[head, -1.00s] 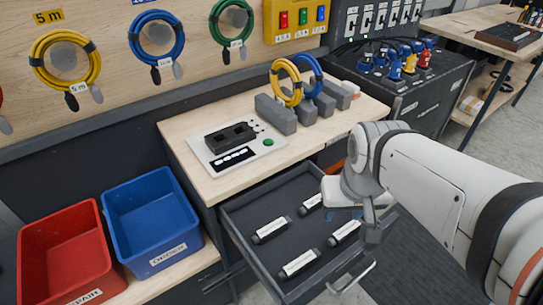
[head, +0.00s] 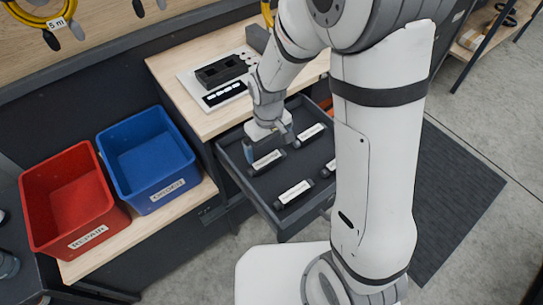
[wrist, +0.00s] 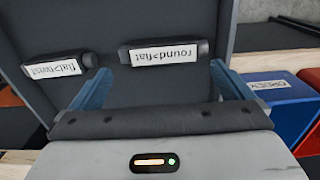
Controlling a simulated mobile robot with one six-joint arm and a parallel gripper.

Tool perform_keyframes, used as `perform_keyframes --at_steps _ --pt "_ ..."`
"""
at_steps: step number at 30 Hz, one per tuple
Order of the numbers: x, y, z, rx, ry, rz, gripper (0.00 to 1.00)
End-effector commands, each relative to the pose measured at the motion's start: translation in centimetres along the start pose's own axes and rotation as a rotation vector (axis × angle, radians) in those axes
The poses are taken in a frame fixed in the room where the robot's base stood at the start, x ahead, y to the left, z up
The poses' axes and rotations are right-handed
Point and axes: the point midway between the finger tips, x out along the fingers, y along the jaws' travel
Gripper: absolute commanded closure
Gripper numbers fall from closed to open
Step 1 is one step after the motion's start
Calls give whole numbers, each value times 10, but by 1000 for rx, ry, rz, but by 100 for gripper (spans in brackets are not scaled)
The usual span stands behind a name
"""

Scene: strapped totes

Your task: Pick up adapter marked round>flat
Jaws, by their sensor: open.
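The adapter marked round>flat (wrist: 165,54) lies in the open drawer, dark with a white label that reads upside down in the wrist view. In the head view it appears to be the adapter (head: 267,161) just below my gripper (head: 271,146), though its label is too small to read there. In the wrist view my gripper (wrist: 160,82) is open and empty, its blue fingers spread wide. The adapter shows beyond the fingertips, roughly between them. An adapter marked flat>twist (wrist: 55,70) lies to its left, outside the left finger.
The dark drawer (head: 262,198) holds other labelled adapters (head: 294,193) (head: 311,134). Its walls stand close around my gripper. A blue bin (head: 150,160) and a red REPAIR bin (head: 72,199) stand to the left. The wooden bench (head: 180,100) is behind the drawer.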

Motion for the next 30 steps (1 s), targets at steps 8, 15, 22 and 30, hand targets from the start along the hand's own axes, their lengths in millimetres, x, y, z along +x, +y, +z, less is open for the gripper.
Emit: perform_keyframes --at_steps 8,15,22,30 --pt "29 -2 0 -2 -5 -1 0" --pt "61 -4 -4 -2 -5 -1 0" --pt "75 -4 -4 -2 -3 -1 0" --pt "75 -4 -4 -3 -2 0 7"
